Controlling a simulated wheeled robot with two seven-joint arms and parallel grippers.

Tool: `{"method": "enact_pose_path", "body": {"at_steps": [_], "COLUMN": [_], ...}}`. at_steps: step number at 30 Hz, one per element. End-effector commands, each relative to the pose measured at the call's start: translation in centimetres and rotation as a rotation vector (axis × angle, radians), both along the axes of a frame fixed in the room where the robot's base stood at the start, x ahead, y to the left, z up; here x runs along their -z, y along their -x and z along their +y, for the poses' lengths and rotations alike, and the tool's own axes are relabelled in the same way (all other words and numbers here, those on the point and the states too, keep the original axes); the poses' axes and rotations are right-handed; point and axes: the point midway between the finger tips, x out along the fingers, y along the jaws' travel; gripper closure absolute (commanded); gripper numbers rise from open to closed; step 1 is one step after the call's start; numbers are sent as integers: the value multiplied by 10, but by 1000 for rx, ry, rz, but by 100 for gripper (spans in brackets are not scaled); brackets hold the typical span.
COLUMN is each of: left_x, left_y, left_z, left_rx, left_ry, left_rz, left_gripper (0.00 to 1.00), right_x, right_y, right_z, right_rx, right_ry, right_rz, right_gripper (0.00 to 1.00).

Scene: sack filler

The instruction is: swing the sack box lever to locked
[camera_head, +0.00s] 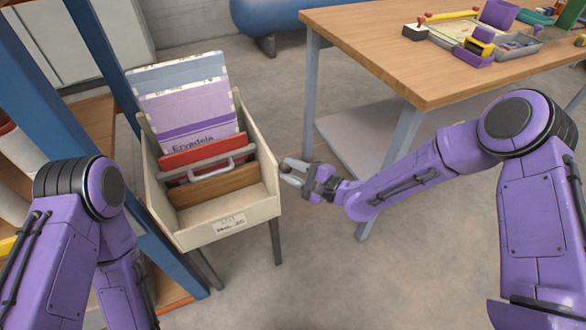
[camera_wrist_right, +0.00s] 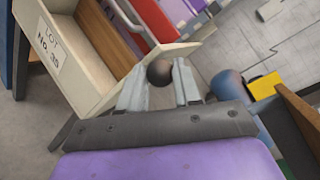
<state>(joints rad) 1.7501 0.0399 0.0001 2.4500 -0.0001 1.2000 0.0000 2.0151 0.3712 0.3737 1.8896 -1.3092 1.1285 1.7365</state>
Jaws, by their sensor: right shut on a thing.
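The cream sack box (camera_head: 262,206) stands on legs at left centre. It holds upright sacks (camera_head: 190,108), a red panel (camera_head: 202,151) and a brown divider (camera_head: 215,186). My right gripper (camera_head: 287,173) is at the box's right side, shut on the dark round knob of the lever. In the right wrist view the knob (camera_wrist_right: 160,72) sits between the fingertips (camera_wrist_right: 160,86), close to the box's side wall (camera_wrist_right: 105,75). The lever's arm is hidden or too small to make out. My left arm shows at lower left, but its gripper is out of view.
A wooden table (camera_head: 420,60) with a tray (camera_head: 515,46) and small items stands at upper right. A blue-framed shelf (camera_head: 40,85) is close on the box's left. A blue tank (camera_head: 290,15) lies at the back. Floor between box and table is clear.

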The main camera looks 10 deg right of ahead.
Motion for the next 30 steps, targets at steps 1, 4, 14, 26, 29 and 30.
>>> {"method": "enact_pose_path", "body": {"at_steps": [1,4,14,26,29,30], "left_x": [0,0,0,-6,-7,-7], "left_y": [0,0,0,0,0,0], "left_z": [0,0,0,0,0,0], "left_rx": [0,0,0,0,0,0], "left_ry": [0,0,0,0,0,0], "left_rz": [0,0,0,0,0,0], "left_gripper": [100,100,100,100,100,100], "right_x": [-1,-1,-1,-11,-12,-12], "right_y": [-1,-1,1,55,64,66], "right_z": [0,0,-2,-63,-74,-76], "right_rx": [2,3,2,4,3,2], "right_ry": [-1,-2,-1,-4,-1,-1], "right_rz": [-4,-4,-3,-1,-1,-3], "right_gripper": [100,44,41,41,41,41]}}
